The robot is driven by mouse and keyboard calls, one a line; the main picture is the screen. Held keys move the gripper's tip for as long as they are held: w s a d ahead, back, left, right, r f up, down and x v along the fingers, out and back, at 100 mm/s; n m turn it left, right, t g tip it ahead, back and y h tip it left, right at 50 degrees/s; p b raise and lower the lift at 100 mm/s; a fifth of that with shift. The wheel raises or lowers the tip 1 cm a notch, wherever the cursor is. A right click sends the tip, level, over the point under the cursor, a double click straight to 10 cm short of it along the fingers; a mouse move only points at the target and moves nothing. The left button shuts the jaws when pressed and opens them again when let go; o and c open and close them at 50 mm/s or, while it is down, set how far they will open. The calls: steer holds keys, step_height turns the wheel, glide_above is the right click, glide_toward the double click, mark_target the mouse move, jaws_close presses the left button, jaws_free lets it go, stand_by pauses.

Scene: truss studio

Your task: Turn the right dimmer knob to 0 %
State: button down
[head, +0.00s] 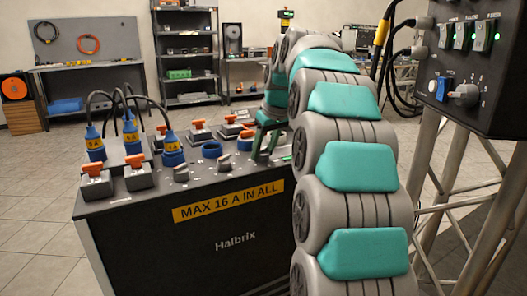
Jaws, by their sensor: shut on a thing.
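The black Halbrix box (200,245) has a sloped top panel with sockets, switches and knobs. Two grey dimmer knobs show near its front edge, a left one (181,172) and a middle one (224,162). My gripper (262,156) is down at the panel to the right of them, with its green and grey fingers shut on the right dimmer knob. That knob is mostly hidden by the fingers, and its pointer and scale cannot be read. A small green light shows just right of the fingers.
Three blue plugs with cables (172,148) stand in sockets at the panel's left. Orange-handled switches (92,168) and open blue sockets (211,149) surround the knobs. A dark control box (470,60) hangs on a truss at right. The floor at left is clear.

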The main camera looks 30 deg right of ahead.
stand_by(0.3)
steer(key=shift+c, duration=1.8)
jaws_free()
steer(key=shift+r, duration=0.1)
steer(key=v, duration=0.7)
steer(key=shift+r, duration=0.2)
steer(key=shift+s, duration=0.15)
